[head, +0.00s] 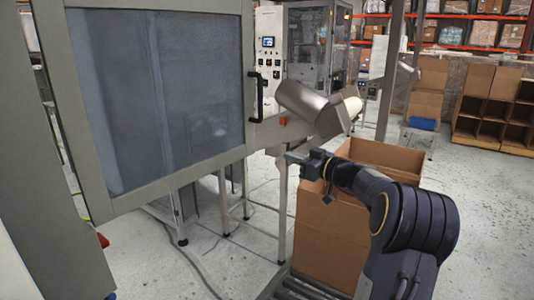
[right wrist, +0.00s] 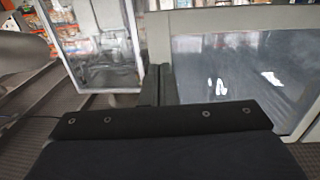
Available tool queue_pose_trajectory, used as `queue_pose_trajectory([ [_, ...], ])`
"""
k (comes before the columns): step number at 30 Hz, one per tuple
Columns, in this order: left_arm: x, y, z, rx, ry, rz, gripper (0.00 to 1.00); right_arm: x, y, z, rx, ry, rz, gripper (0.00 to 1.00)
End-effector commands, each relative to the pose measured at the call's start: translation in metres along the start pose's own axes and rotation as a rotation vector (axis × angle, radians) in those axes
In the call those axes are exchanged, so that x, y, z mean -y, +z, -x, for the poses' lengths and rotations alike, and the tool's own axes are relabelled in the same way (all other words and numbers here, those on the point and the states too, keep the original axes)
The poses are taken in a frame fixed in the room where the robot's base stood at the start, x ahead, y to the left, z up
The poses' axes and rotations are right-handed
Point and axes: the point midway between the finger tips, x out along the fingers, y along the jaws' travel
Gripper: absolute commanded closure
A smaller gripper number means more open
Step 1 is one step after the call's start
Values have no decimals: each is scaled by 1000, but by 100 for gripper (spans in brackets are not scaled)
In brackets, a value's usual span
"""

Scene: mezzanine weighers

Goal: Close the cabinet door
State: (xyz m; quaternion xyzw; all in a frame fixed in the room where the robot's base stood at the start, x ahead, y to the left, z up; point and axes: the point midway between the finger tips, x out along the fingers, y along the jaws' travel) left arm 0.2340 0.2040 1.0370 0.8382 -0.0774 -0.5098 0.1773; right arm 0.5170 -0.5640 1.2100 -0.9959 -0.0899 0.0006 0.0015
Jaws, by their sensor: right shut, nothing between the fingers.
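The cabinet door (head: 155,90) is a large grey-framed panel with dark bluish glass, filling the left of the head view. Its black bar handle (head: 256,96) is on the right edge. The door stands at an angle; how far it is open is hard to tell. My right gripper (head: 287,157) is shut and empty, below and right of the handle, near the door's lower right side. I cannot tell whether it touches the door. In the right wrist view the shut fingers (right wrist: 157,84) point toward a grey-framed glass panel (right wrist: 240,65). My left gripper is not in view.
An open cardboard box (head: 335,235) stands below my right arm. A metal cylinder (head: 308,103) sits just above and beyond my gripper. Metal legs (head: 223,200) and cables are under the door. White floor (head: 480,210) is clear at right.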

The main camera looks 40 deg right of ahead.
Motion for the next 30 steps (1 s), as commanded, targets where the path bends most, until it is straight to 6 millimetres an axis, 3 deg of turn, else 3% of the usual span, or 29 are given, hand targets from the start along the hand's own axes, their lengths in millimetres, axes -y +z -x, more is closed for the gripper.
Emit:
queue_pose_trajectory([
  [5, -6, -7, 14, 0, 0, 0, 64, 1, -5, -26, -3, -4, 0, 100],
  [18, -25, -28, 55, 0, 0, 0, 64, 2, -6, -115, -1, -5, 0, 100],
  [24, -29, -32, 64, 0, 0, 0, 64, 2, -4, -134, -2, -3, 0, 100],
  [30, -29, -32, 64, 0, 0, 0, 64, 2, -2, -138, -2, -2, 1, 100],
])
